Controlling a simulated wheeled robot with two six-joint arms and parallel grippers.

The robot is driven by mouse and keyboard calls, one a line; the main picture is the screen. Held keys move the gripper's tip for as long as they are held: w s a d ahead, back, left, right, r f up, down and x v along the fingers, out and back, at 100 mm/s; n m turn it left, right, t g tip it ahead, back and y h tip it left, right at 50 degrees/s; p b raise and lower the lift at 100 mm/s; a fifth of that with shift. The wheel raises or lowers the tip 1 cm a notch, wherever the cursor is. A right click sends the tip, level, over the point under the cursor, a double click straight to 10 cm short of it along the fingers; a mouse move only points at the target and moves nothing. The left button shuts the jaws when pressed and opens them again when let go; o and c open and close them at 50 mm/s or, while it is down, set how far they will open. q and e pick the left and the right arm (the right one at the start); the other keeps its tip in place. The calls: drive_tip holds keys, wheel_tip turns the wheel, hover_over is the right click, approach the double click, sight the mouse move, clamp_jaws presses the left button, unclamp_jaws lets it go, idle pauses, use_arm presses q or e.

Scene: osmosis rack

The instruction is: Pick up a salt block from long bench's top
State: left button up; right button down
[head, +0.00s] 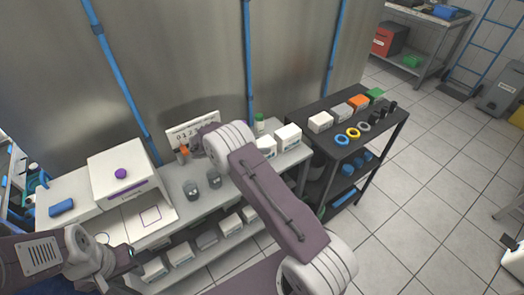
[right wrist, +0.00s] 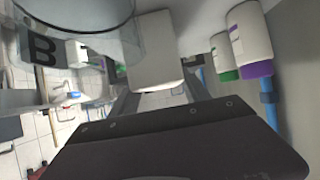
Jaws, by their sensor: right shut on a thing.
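My right gripper (right wrist: 158,92) is shut on a white salt block (right wrist: 154,48), which shows between its fingers in the right wrist view. In the head view my right arm reaches over the long bench (head: 168,236), and its own links hide the held block. Two more white blocks stand on the bench right of the arm, one nearer (head: 266,147) and one farther (head: 288,136). My left gripper (head: 128,254) is low at the left, over the bench's front; its fingers are too small to read.
A white boxy device (head: 122,170) stands on the bench's left part. Clear beakers (head: 190,189) stand mid-bench; one marked B (right wrist: 75,12) is close beside the held block. Capped bottles (right wrist: 249,35) are near too. A dark cart (head: 330,128) holds coloured blocks and rings.

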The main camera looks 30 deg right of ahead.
drive_tip(key=shift+w+r, duration=0.1)
drive_tip(key=shift+r, duration=0.8)
wheel_tip(320, 180, up, 2)
drive_tip(key=shift+r+b, duration=0.2)
drive_tip(key=shift+b, duration=0.3)
drive_tip(key=s+r+b, duration=0.2)
drive_tip(key=s+r, duration=0.5)
drive_tip(key=s, duration=0.4)
drive_tip(key=shift+s, duration=0.4)
